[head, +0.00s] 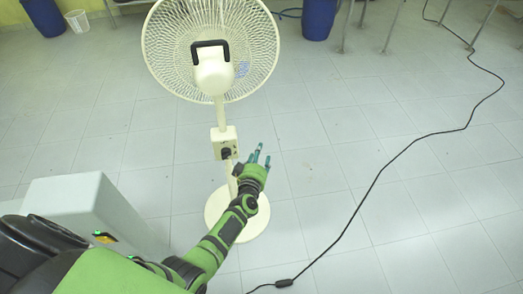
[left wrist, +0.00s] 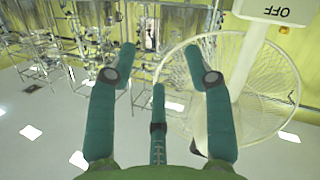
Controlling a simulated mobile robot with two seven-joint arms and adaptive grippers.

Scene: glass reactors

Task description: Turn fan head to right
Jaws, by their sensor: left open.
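The cream pedestal fan stands on the floor in the head view. Its round wire-guarded head (head: 212,66) is seen from behind, with a black handle on the motor housing. The post carries a control box (head: 224,142) and ends in a round base (head: 237,214). My left gripper (head: 260,155) is open and empty, just right of the post and slightly below the control box. In the left wrist view, the fan guard (left wrist: 250,88) and upside-down "OFF" box (left wrist: 280,10) appear beyond the spread fingers (left wrist: 160,62). No finger visibly touches the fan. My right gripper is out of view.
A black cable (head: 378,178) curves across the tiled floor on the right. A blue barrel (head: 319,18) and a white basket (head: 77,21) stand at the back. Metal-framed glassware (left wrist: 60,50) fills the wrist view's background. Floor right of the fan is mostly clear.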

